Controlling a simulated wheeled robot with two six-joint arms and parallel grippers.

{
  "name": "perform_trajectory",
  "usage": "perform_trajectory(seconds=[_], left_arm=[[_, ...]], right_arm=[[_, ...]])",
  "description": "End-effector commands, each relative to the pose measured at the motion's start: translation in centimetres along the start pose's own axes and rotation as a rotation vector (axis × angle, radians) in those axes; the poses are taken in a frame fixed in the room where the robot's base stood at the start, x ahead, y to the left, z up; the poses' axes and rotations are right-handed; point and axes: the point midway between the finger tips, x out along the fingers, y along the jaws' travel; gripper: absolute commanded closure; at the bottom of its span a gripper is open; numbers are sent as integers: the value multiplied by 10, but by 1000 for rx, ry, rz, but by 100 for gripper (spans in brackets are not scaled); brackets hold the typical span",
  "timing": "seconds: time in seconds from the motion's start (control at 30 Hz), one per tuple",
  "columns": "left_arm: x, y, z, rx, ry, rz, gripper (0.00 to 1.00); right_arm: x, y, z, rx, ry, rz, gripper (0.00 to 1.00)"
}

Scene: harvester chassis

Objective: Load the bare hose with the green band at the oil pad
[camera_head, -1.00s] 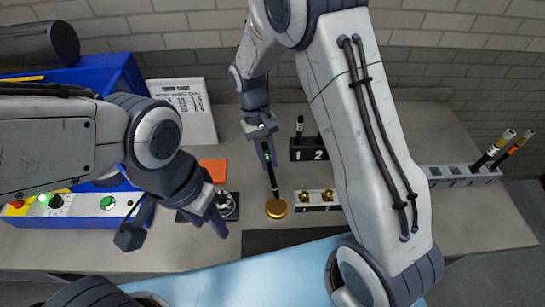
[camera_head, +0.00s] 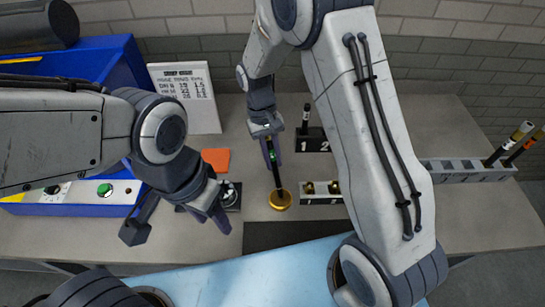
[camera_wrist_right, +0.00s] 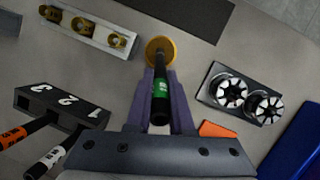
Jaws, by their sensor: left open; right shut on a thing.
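My right gripper (camera_head: 271,150) is shut on a black hose with a green band (camera_head: 277,178) and holds it pointing down. In the right wrist view the green band (camera_wrist_right: 161,88) shows between the purple fingers (camera_wrist_right: 160,75). The hose's lower end meets or is just over a round gold pad (camera_head: 280,200), which also shows in the right wrist view (camera_wrist_right: 160,48); I cannot tell whether they touch. My left gripper (camera_head: 222,214) is open and empty, near a dark block with two round white-jawed openings (camera_wrist_right: 247,98).
A numbered black block (camera_head: 311,140) holds hoses with orange (camera_wrist_right: 17,137) and white (camera_wrist_right: 45,160) bands. A rail with gold fittings (camera_head: 322,199) lies right of the pad. An orange square (camera_head: 216,160), blue machine (camera_head: 75,205), printed card (camera_head: 186,95) and grey rack (camera_head: 465,170) stand around.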

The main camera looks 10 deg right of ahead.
Motion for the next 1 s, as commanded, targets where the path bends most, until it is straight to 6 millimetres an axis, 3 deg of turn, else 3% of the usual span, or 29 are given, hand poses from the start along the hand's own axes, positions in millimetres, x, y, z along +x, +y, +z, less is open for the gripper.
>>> perform_trajectory(seconds=[1.0], left_arm=[[5, 0, 0, 0, 0, 0, 50]], right_arm=[[9, -1, -3, 0, 0, 0, 100]])
